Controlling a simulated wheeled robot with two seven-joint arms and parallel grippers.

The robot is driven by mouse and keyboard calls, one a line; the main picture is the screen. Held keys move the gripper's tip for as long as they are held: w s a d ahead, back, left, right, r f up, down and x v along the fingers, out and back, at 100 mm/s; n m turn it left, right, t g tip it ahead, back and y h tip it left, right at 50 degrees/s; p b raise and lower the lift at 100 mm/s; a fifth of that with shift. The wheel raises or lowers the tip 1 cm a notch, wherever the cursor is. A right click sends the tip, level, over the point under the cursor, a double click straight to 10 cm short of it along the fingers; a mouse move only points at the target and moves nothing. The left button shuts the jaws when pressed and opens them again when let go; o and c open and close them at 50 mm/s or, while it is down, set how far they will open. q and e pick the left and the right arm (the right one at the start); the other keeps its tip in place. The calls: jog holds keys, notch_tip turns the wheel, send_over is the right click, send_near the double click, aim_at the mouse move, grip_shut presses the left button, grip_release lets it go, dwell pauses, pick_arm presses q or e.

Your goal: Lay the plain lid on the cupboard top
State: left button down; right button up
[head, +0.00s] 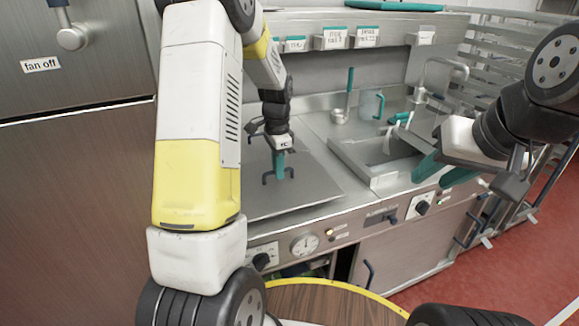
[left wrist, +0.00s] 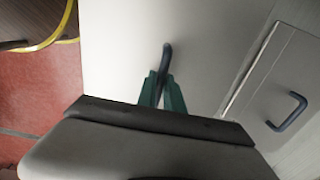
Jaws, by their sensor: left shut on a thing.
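The plain lid (head: 312,192) is a flat grey metal plate with a dark loop handle (head: 291,172). My left gripper (head: 278,167) is shut on that handle from above, its teal fingers on either side. In the left wrist view the lid (left wrist: 120,50) fills the middle, and the handle (left wrist: 166,58) stands between the fingers. The lid is roughly level at the counter's left part; I cannot tell whether it touches what is below. My right gripper (head: 435,170) is off to the right near the basin, its finger gap unclear. I cannot single out the cupboard top for certain.
A metal basin (head: 362,160) is right of the lid. A ladle (head: 340,115) and a clear jug (head: 370,104) stand behind it. A labelled shelf (head: 385,38) is at the back, a tall cabinet (head: 75,190) at the left. A dial panel (head: 345,230) runs along the front.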

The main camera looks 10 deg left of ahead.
pick_arm(q)
jog(key=shift+f, duration=1.35)
jog(key=shift+f, duration=0.1)
jog(key=c, duration=1.5)
grip_release()
jog(key=shift+f, duration=0.1)
